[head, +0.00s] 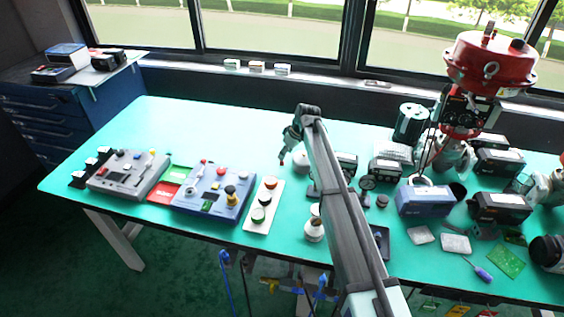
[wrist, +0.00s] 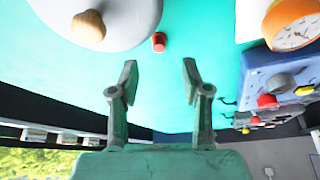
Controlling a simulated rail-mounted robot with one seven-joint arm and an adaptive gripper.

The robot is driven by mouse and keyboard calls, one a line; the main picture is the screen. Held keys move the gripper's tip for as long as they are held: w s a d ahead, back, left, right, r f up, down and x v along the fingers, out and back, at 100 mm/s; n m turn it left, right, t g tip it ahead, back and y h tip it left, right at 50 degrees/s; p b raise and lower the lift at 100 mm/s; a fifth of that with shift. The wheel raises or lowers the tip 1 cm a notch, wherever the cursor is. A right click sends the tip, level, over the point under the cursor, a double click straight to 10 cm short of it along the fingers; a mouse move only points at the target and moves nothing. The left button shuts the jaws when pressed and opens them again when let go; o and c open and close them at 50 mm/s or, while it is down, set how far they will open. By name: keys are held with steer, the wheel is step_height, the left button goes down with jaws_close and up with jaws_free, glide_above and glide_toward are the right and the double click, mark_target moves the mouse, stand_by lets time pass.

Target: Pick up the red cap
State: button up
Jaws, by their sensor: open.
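The red cap (wrist: 159,42) is a small red cylinder on the green tabletop in the wrist view, just beyond and between my fingertips. In the head view a small red spot (head: 281,162) shows just below my gripper (head: 289,140), and it appears to be the same cap. My gripper (wrist: 160,76) is open, with its two fingers apart and nothing between them. A gap shows between the fingertips and the cap in the wrist view. The exact height of the fingers above the table cannot be told.
A pale round object with a tan knob (wrist: 89,28) stands close beside the cap. The blue control panel (head: 212,193) and white plate with round buttons (head: 263,206) lie nearby. A red valve actuator (head: 490,62) and several boxes crowd the right side. The back left tabletop is clear.

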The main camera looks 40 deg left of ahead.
steer(key=shift+p+x, duration=1.1)
steer(key=shift+x, duration=1.5)
steer(key=shift+d, duration=0.1)
steer(key=c, duration=0.8)
